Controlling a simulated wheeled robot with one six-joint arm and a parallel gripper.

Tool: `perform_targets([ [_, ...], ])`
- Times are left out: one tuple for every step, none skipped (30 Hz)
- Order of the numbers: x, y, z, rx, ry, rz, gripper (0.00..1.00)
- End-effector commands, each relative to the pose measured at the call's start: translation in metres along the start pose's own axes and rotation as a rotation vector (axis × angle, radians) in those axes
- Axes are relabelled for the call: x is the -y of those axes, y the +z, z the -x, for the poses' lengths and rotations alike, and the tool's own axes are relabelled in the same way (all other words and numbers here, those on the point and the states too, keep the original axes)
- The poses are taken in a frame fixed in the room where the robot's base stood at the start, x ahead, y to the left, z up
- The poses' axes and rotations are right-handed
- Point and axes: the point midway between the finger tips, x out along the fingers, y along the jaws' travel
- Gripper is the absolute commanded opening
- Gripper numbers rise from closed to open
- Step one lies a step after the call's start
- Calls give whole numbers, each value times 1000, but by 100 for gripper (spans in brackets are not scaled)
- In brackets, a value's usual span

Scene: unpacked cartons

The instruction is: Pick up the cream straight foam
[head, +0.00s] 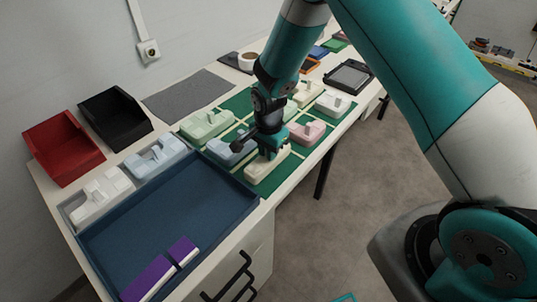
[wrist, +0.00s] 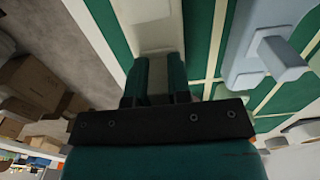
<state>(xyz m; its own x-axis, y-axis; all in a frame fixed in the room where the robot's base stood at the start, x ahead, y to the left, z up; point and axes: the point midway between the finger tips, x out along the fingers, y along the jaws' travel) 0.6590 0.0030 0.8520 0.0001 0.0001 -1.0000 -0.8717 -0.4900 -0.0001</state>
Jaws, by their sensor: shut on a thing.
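The cream straight foam (head: 262,170) lies at the near edge of the green mat in the head view, under my gripper (head: 270,152). It also shows in the wrist view as a pale block (wrist: 150,22) at the top middle. My gripper (wrist: 157,78) points down at it, its two teal fingers closed on either side of the foam's raised grip. The fingertips and part of the foam are hidden by my gripper in the head view. I cannot tell whether the foam is clear of the mat.
A blue-grey foam (head: 230,150), a green foam (head: 205,125) and a pink foam (head: 307,132) sit close by on the green mat. A blue tray (head: 165,205) is at the front left. Red (head: 62,148) and black (head: 115,118) bins stand behind it.

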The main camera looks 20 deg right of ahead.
Motion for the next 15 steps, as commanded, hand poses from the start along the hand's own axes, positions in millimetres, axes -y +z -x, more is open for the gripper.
perform_targets([
  [1,0,7,-1,-4,0,0],
  [0,0,12,-1,-3,0,0],
  [1,0,20,-1,-5,0,0],
  [1,0,26,-2,-6,0,0],
  [2,0,35,-2,-7,0,0],
  [1,0,47,-2,-8,0,0],
  [1,0,56,-2,-9,0,0],
  [1,0,66,-2,-8,0,0],
  [1,0,79,-2,-9,0,0],
  [1,0,88,-2,-8,0,0],
  [1,0,97,-2,-8,0,0],
  [1,0,109,-2,-8,0,0],
  [1,0,118,-2,-8,0,0],
  [1,0,126,-2,-7,0,0],
  [0,0,136,-2,-6,0,0],
])
